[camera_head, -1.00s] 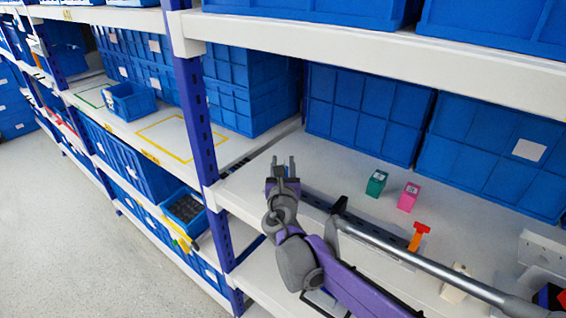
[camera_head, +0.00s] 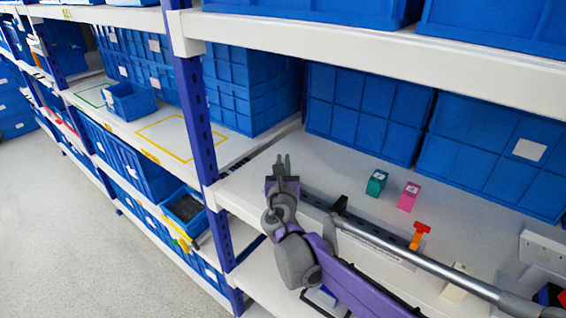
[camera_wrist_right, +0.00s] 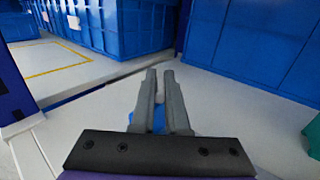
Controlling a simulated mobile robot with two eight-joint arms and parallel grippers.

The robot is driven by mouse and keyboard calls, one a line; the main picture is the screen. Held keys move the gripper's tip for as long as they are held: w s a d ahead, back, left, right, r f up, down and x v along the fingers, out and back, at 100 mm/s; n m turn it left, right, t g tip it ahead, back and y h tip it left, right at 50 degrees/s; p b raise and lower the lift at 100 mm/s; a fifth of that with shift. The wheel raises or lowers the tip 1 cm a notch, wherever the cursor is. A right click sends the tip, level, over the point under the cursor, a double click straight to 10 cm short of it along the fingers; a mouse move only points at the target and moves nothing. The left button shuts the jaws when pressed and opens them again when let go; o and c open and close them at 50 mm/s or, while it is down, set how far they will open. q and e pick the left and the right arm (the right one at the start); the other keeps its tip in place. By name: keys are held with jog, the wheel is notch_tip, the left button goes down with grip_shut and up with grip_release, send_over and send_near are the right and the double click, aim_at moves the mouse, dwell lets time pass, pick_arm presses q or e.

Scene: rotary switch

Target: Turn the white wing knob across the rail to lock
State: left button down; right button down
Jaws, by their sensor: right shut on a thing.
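My right gripper (camera_head: 282,160) is over the left part of the middle shelf, its fingers pointing towards the back. It also shows in the right wrist view (camera_wrist_right: 159,76), with its two fingers close together and shut on a small white piece, which I take to be the white wing knob (camera_wrist_right: 160,88). Only a narrow part of the knob shows between the fingers. Something blue shows below it, between and beside the fingers. In the head view the gripper hides the knob, so its angle to the rail cannot be told. My left gripper is not in view.
A teal block (camera_head: 376,183), a pink block (camera_head: 408,197), an orange T-shaped piece (camera_head: 419,235) and a cream block (camera_head: 455,283) stand to the right. Blue crates (camera_head: 367,115) line the back. A blue upright (camera_head: 193,100) stands at left. The shelf behind the blocks is clear.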

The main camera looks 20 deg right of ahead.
jog(key=shift+a+m+h, duration=0.1)
jog(key=shift+m+h, duration=0.2)
jog(key=shift+h, duration=0.1)
jog(key=m+g+h, duration=0.1)
jog(key=h, duration=0.1)
jog(key=shift+m+g+h, duration=0.3)
jog(key=shift+m, duration=0.1)
jog(key=shift+m+g+h, duration=2.4)
jog(key=shift+h, duration=0.5)
jog(key=shift+d, duration=0.2)
jog(key=c, duration=0.9)
grip_release()
jog(key=shift+s, duration=0.1)
jog(key=v, duration=1.1)
